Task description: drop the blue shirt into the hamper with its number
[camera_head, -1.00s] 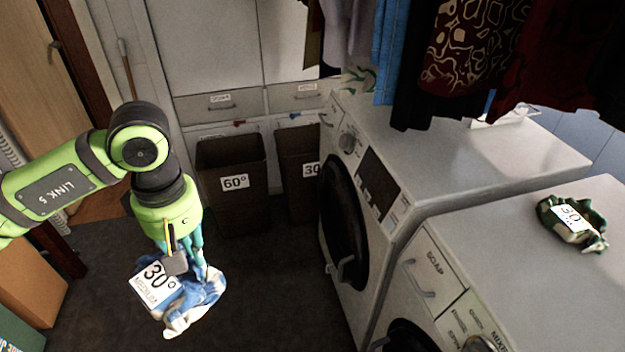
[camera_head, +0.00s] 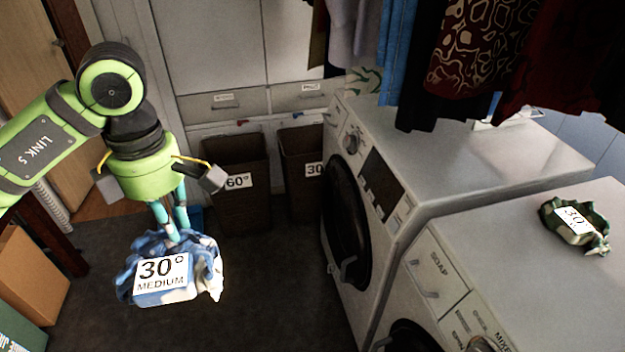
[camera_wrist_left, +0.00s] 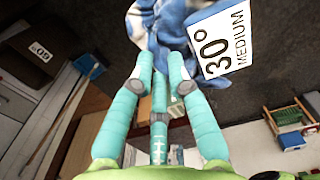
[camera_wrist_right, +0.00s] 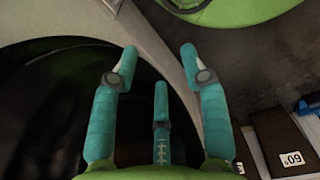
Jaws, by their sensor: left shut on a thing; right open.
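The blue and white shirt (camera_head: 207,272) hangs bunched from my left gripper (camera_head: 172,225), its white tag reading "30° MEDIUM" facing the head camera. The left wrist view shows the fingers (camera_wrist_left: 160,65) shut on the shirt (camera_wrist_left: 160,30). The shirt is held in front of and left of the hampers. The dark hamper labelled 30° (camera_head: 301,195) stands beside the washer; part of it is hidden behind the machine. The hamper labelled 60° (camera_head: 240,212) stands left of it, partly behind my left gripper. My right gripper (camera_wrist_right: 160,65) is open and empty near a dark round opening.
Two white machines (camera_head: 480,150) fill the right side; a green patterned garment (camera_head: 577,226) with a tag lies on the nearer one. Clothes (camera_head: 470,50) hang above. A cardboard box (camera_head: 30,275) stands at left. The dark floor (camera_head: 285,290) before the hampers is clear.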

